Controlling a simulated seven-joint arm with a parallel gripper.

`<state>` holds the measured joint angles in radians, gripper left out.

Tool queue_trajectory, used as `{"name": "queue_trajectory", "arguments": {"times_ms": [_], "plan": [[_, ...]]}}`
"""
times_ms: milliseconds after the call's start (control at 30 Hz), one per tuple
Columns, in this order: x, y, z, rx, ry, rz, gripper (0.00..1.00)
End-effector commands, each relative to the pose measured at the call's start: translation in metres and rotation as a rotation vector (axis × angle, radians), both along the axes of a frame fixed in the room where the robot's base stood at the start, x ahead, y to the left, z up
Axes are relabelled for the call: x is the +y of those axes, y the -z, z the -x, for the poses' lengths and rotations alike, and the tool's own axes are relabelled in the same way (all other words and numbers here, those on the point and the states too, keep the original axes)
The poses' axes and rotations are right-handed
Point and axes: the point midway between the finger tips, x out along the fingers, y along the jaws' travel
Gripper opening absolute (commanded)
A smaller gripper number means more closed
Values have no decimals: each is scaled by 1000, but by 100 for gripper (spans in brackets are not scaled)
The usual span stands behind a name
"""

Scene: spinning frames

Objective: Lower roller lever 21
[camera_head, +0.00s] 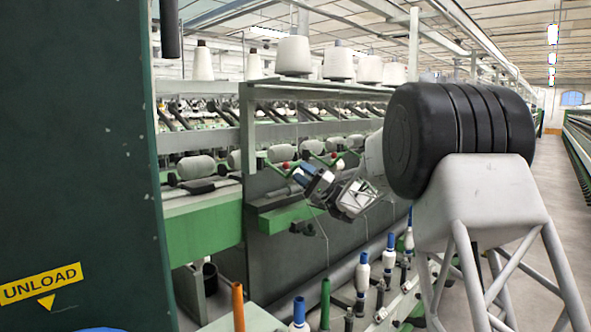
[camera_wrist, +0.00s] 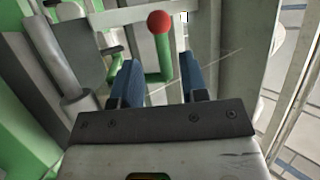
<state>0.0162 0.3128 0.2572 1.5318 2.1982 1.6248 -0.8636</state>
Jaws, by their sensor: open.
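A roller lever with a red ball knob (camera_wrist: 159,22) and a green bent arm (camera_wrist: 153,78) shows in the wrist view, in line with the gap between my fingers. I cannot read a number on it. My gripper (camera_wrist: 157,64) is open, its two blue fingers apart with nothing held; the knob shows beyond the fingertips. In the head view my gripper (camera_head: 300,172) is at the spinning frame's front, close to a red knob (camera_head: 286,166). I cannot tell whether they touch. Other levers with red knobs (camera_head: 340,164) stand along the row.
A dark green panel with an UNLOAD sign (camera_head: 42,283) fills the left of the head view. White yarn cones (camera_head: 294,55) stand on top of the frame. Bobbins with blue tops (camera_head: 362,270) stand below. A grey roller (camera_wrist: 82,75) lies left of my fingers in the wrist view. An aisle (camera_head: 563,190) is at right.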

Motion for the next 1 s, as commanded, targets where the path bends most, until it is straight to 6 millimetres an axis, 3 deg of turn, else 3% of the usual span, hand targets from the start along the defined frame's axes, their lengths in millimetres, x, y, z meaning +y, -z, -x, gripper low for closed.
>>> {"name": "queue_trajectory", "arguments": {"times_ms": [300, 1000], "plan": [[-25, 16, 8, -1, 1, -1, 40], [-33, 18, 15, -1, 0, -1, 40]]}}
